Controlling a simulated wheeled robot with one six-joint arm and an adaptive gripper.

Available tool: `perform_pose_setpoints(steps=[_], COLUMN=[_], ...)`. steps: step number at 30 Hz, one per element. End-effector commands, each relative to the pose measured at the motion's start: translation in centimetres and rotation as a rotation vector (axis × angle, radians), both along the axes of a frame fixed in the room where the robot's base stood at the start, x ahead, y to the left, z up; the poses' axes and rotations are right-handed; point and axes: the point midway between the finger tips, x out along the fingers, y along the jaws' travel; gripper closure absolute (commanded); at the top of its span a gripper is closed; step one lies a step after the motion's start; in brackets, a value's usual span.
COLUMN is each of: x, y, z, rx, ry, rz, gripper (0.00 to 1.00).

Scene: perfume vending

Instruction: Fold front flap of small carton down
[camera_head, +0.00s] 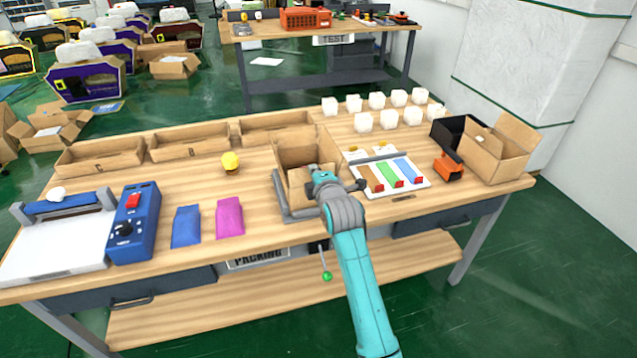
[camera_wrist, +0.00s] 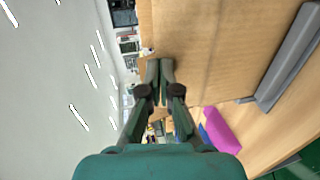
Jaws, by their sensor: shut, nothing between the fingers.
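The small carton (camera_head: 296,150) is an open brown box in a grey metal holder (camera_head: 280,198) at the middle of the workbench. Its tall back panel stands upright in the head view. My gripper (camera_head: 318,176) is at the carton's front, and my wrist hides part of the front side. In the wrist view my gripper (camera_wrist: 160,66) is shut and empty, its fingertips beside a large cardboard panel (camera_wrist: 220,45) of the carton. I cannot tell whether they touch it. The position of the front flap is not clear.
A tray with coloured strips (camera_head: 390,172) lies right of the carton. An orange tape dispenser (camera_head: 449,166) and another open carton (camera_head: 497,150) stand further right. Blue (camera_head: 186,226) and magenta (camera_head: 230,217) packets and a yellow-topped item (camera_head: 231,163) lie left.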

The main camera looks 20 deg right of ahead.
Motion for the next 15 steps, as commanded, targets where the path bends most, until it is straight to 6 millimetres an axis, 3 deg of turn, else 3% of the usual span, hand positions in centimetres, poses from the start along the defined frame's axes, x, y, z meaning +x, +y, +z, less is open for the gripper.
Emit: perform_pose_setpoints(steps=[15], x=[3.4], y=[0.0], z=[0.4], rx=[0.0], ry=[0.49], rz=[0.0], gripper=[1.0])
